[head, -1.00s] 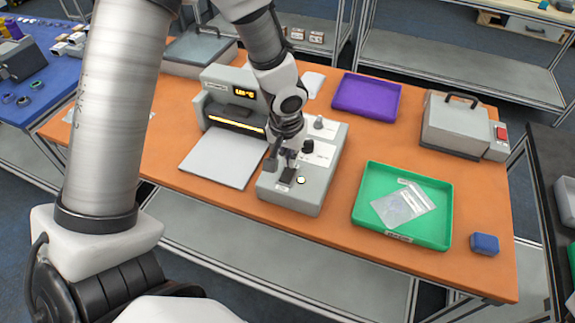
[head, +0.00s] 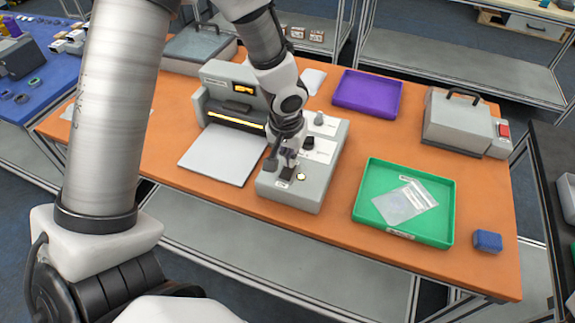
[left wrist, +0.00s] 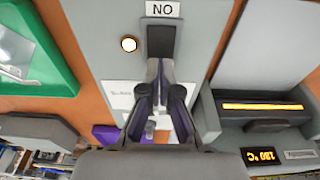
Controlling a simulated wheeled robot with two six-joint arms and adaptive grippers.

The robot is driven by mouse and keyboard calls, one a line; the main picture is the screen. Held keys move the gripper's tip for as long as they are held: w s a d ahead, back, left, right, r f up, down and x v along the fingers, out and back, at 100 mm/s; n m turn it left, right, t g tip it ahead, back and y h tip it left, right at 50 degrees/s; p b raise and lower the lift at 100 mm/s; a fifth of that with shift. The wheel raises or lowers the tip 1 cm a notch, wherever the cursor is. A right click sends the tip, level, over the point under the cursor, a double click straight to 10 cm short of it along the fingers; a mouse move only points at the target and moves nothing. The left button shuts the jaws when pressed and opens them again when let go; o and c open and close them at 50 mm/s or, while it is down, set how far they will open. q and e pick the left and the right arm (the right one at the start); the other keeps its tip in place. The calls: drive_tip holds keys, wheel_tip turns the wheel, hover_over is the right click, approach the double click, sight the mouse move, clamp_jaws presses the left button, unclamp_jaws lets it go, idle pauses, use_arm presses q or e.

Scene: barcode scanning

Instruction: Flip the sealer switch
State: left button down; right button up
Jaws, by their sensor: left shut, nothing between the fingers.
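The sealer (head: 222,84) has an orange display and a glowing yellow-orange bar across its front. Its grey control box (head: 325,178) carries knobs, a small round light and a dark rocker switch (head: 287,173) at the near end. In the left wrist view the switch (left wrist: 162,40) sits beside a label reading NO upside down, and the round light (left wrist: 128,43) glows pale yellow. My left gripper (left wrist: 165,72) is shut and empty, its tips at the switch's edge. I cannot tell whether they touch it. My right gripper is not in view.
A light grey plate (head: 222,155) lies in front of the sealer. A green tray (head: 448,220) holding a clear bag stands to the right, with a blue block (head: 487,241) beside it. A purple tray (head: 367,93) and a grey machine (head: 456,120) stand farther back.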

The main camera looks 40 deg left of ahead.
use_arm(q)
drive_tip(key=shift+f+b, duration=0.5)
drive_tip(key=shift+f, duration=0.05)
drive_tip(key=shift+s+r, duration=0.1)
wheel_tip(320, 180, up, 7)
drive_tip(key=p, duration=0.6)
idle(0.5)
